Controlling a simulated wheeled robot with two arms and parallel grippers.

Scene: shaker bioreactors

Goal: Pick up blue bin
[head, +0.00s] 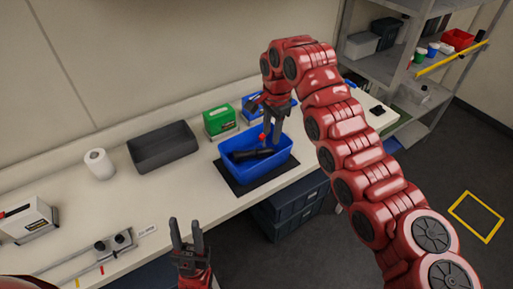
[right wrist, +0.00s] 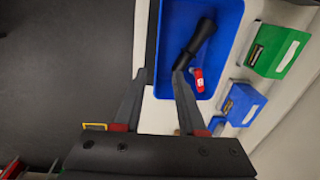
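The blue bin (head: 231,165) sits on a dark mat (head: 240,184) on the white table. It holds a black handled object (head: 252,154) and a small red and white item, clearer in the right wrist view (right wrist: 197,80). My right gripper (head: 271,136) points down at the bin. In the right wrist view its fingers (right wrist: 160,73) are open, one over the bin's interior and one outside, with the bin's side wall (right wrist: 157,50) between them. Whether they touch the wall I cannot tell. My left gripper (head: 184,222) is open and empty at the table's front edge.
A green box (head: 218,120) and a smaller blue box (head: 250,104) stand behind the bin. A dark grey tray (head: 162,146) and a white roll (head: 99,163) are further left. Dark crates (head: 290,211) stand below the table. A shelf rack (head: 380,68) is at the right.

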